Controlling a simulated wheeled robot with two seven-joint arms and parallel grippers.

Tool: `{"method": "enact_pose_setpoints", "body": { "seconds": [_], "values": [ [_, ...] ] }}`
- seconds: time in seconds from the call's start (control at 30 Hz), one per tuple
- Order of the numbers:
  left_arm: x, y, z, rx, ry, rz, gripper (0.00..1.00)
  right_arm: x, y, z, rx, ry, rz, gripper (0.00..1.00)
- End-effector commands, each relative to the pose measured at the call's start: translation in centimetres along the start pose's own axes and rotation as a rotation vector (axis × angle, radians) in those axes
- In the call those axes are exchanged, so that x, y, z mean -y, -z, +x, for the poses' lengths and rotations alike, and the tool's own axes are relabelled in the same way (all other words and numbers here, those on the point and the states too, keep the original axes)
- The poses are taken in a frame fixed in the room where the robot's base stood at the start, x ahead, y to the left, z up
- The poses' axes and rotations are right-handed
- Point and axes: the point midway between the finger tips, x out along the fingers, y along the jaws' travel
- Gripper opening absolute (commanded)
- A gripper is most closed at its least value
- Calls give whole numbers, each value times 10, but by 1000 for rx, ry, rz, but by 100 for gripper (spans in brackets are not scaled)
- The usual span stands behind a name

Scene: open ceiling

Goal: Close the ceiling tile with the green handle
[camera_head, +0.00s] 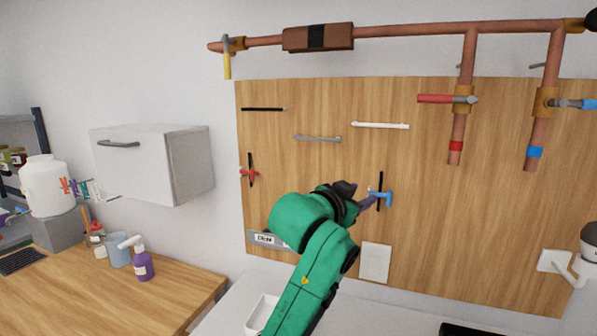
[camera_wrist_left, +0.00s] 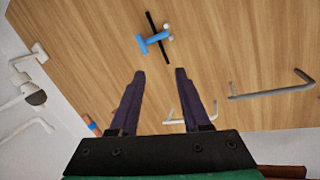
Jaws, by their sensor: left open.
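No ceiling tile and no green handle show in either view. My left gripper (camera_head: 367,203) is in front of the wooden wall panel (camera_head: 330,105), at the end of my green arm. In the left wrist view the two dark purple fingers of my left gripper (camera_wrist_left: 159,76) are apart with nothing between them. A blue handle on a black slot (camera_head: 385,196) is just beyond the fingertips; this blue handle (camera_wrist_left: 153,42) also shows ahead of the fingers in the left wrist view, apart from them. My right gripper is not in view.
The panel carries a grey bar (camera_head: 317,138), a white bar (camera_head: 380,125) and a red handle (camera_head: 249,172). Copper pipes (camera_head: 420,30) with valves run above it. A white cabinet (camera_head: 185,165) hangs left, over a wooden counter (camera_head: 180,290) with bottles.

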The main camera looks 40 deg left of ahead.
Motion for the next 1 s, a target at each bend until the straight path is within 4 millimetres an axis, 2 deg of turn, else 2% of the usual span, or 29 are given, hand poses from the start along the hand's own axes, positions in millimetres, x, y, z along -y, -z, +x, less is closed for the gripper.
{"method": "enact_pose_setpoints", "body": {
  "seconds": [0.03, 0.07, 0.1, 0.13, 0.17, 0.2, 0.3, 0.4, 0.43, 0.5, 0.57, 1.0],
  "values": [
    [27, 58, -15, -118, 52, 7, 47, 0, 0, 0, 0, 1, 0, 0],
    [43, 91, -27, -187, 81, 10, 47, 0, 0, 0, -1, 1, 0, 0],
    [63, 133, -46, -278, 119, 12, 47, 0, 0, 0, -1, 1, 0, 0],
    [79, 164, -65, -346, 149, 14, 47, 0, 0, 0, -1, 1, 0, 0],
    [94, 193, -86, -413, 179, 13, 47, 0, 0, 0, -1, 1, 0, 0],
    [113, 228, -116, -500, 218, 12, 47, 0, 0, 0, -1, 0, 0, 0],
    [152, 291, -192, -680, 299, 4, 47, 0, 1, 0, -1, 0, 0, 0],
    [172, 321, -245, -788, 348, -3, 47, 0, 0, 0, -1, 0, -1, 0],
    [176, 326, -253, -805, 355, -4, 47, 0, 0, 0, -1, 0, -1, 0],
    [180, 333, -262, -824, 362, -6, 47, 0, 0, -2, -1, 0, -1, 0],
    [183, 339, -259, -825, 362, -7, 47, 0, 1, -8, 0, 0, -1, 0],
    [218, 421, -192, -820, 360, -7, 47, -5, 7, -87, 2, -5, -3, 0]
  ]
}}
